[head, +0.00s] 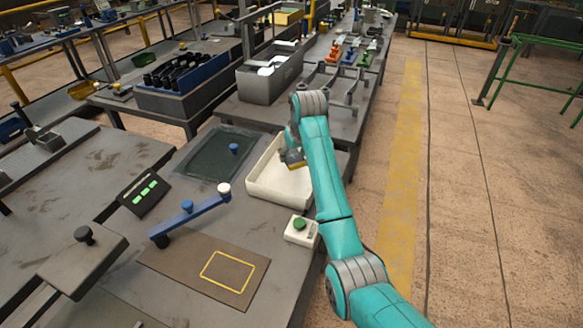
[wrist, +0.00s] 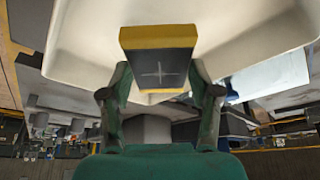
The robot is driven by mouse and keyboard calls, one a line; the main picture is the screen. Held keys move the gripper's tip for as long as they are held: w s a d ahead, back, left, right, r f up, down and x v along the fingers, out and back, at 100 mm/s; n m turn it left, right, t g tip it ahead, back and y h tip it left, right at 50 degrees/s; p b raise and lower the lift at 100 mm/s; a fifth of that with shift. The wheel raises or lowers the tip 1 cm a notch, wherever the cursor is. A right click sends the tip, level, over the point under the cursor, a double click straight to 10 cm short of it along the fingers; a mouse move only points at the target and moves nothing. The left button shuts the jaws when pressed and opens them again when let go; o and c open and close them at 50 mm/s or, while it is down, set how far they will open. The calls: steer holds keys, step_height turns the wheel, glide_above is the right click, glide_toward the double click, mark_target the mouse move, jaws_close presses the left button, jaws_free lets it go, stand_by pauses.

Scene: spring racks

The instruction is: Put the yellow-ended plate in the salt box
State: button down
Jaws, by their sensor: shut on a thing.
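The yellow-ended plate (wrist: 157,68) is a dark grey block with a cross mark and yellow edges. My gripper (wrist: 158,88) is shut on it, one finger at each side. In the head view my gripper (head: 293,150) is at the right part of a cream open box (head: 262,198), apparently the salt box. The plate shows there as a small dark and yellow piece (head: 295,164) over the box's inside. The cream box (wrist: 240,30) fills the top of the wrist view. I cannot tell whether the plate touches it.
A dark green mat or tray (head: 205,160) with a blue knob lies left of the box. A white button box (head: 300,232) with a green button stands in front. A blue bar (head: 190,218) and a brown board (head: 205,268) lie nearer. A grey bin (head: 270,82) stands behind.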

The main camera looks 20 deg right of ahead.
mark_target(294, 174)
steer(key=shift+d+f, duration=0.1)
steer(key=shift+f, duration=2.65)
steer(key=shift+c, duration=1.2)
jaws_free()
steer(key=shift+f, duration=0.2)
steer(key=v, duration=1.2)
steer(key=shift+r, duration=0.1)
